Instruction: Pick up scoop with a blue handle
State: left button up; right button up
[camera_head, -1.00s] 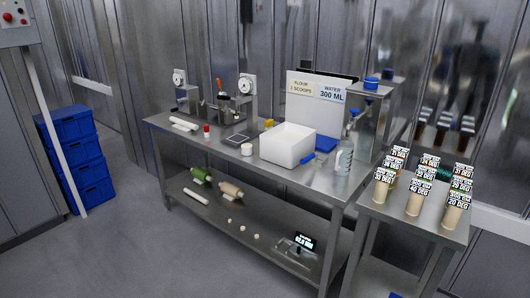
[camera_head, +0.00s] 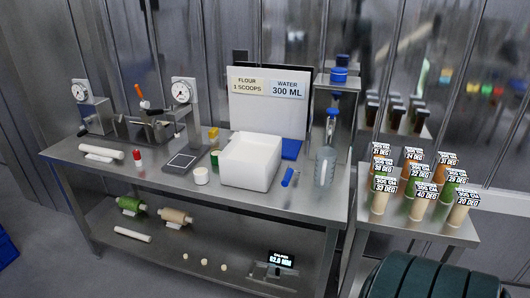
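A small blue-handled tool (camera_head: 289,177), which looks like the scoop, lies on the metal table (camera_head: 120,172) just right of the white open bin (camera_head: 250,162). Its handle slants up to the right; its scoop end is too small to make out clearly. The bin stands at the middle of the table, and its contents cannot be told from here. Neither gripper is in view.
A clear bottle with a blue top (camera_head: 326,162) stands close right of the blue handle. A sign board (camera_head: 268,105) and a blue flat piece (camera_head: 291,148) are behind. Labelled tubes (camera_head: 418,185) fill the right side table. A scale (camera_head: 184,161) lies left.

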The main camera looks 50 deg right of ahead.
aim_at(290, 174)
jog(key=i+j+z, duration=0.1)
jog(key=i+z, duration=0.15)
jog(key=i, duration=0.3)
jog(key=i+j+z, duration=0.25)
jog(key=i, duration=0.35)
jog(key=i+j+z, duration=0.15)
jog(key=i+z, duration=0.15)
jog(key=z, duration=0.2)
jog(key=i+j+z, duration=0.25)
jog(key=z, duration=0.25)
jog(key=i+j+z, duration=0.25)
jog(key=z, duration=0.25)
jog(key=i+j+z, duration=0.2)
jog(key=j+z, duration=0.25)
jog(key=j, duration=0.4)
jog(key=j+z, duration=0.5)
jog(key=j, duration=0.35)
